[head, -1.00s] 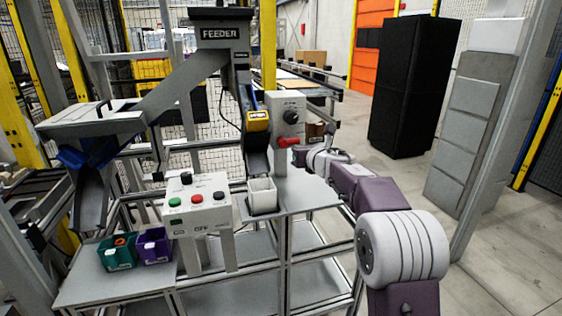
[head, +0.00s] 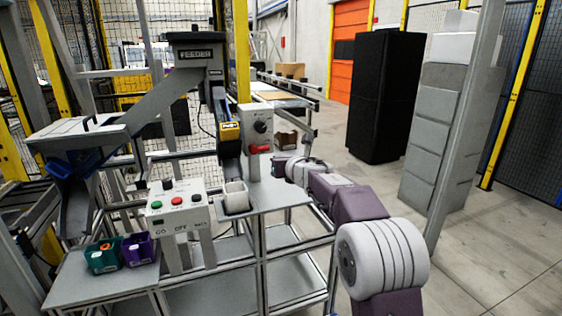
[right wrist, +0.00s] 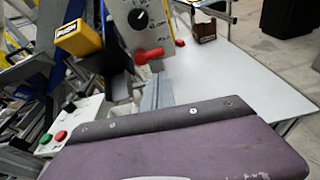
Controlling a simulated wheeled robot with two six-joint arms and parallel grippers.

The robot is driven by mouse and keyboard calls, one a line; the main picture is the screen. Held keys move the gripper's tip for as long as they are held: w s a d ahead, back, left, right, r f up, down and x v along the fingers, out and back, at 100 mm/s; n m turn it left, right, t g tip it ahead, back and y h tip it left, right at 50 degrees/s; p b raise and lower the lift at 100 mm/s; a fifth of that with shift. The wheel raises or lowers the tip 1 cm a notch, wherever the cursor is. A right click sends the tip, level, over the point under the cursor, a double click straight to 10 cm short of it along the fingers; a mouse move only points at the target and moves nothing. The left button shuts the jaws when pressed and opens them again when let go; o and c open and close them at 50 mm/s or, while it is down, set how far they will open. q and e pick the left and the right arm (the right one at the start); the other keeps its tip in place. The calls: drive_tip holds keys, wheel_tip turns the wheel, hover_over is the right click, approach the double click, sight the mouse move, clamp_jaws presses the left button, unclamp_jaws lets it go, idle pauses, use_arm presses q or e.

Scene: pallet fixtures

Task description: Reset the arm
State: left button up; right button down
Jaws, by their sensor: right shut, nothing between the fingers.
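My right arm comes in from the lower right of the head view. My right gripper (head: 280,164) is at its far end, just right of and slightly below the red handle (head: 260,149) on the grey switch box (head: 259,123). In the right wrist view my purple wrist housing fills the bottom and the grey fingers (right wrist: 158,93) show beyond it, shut and empty. There the red handle (right wrist: 149,55) is above the fingers, apparently apart from them. My left arm and gripper are not in view.
The feeder (head: 200,75) stands behind a button panel (head: 178,205). A white cup (head: 236,196) sits on the bench (head: 285,195). Green (head: 104,258) and purple (head: 138,250) bins are at lower left. Open floor (head: 500,240) lies right, before a black cabinet (head: 383,95).

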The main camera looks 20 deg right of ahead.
drive_tip(key=s+a+f+m, duration=0.1)
drive_tip(key=s+a, duration=0.2)
drive_tip(key=a, duration=0.2)
drive_tip(key=s+d+f+m+g+h, duration=0.15)
drive_tip(key=s+f+m+g, duration=0.55)
drive_tip(key=s+f+m, duration=1.2)
drive_tip(key=s+a+f+m+g, duration=0.1)
drive_tip(key=s+f+m+g, duration=0.3)
drive_tip(key=s+f+m, duration=0.35)
drive_tip(key=s+a+f+m+g, duration=0.1)
drive_tip(key=s+f+m+g, duration=0.3)
drive_tip(key=s+m, duration=0.5)
wheel_tip(320, 180, up, 17)
drive_tip(key=s+p, duration=0.1)
drive_tip(key=p, duration=1.7)
drive_tip(key=shift+a+t+y, duration=0.15)
drive_tip(key=shift+t+y, duration=0.2)
drive_tip(key=shift+t, duration=0.05)
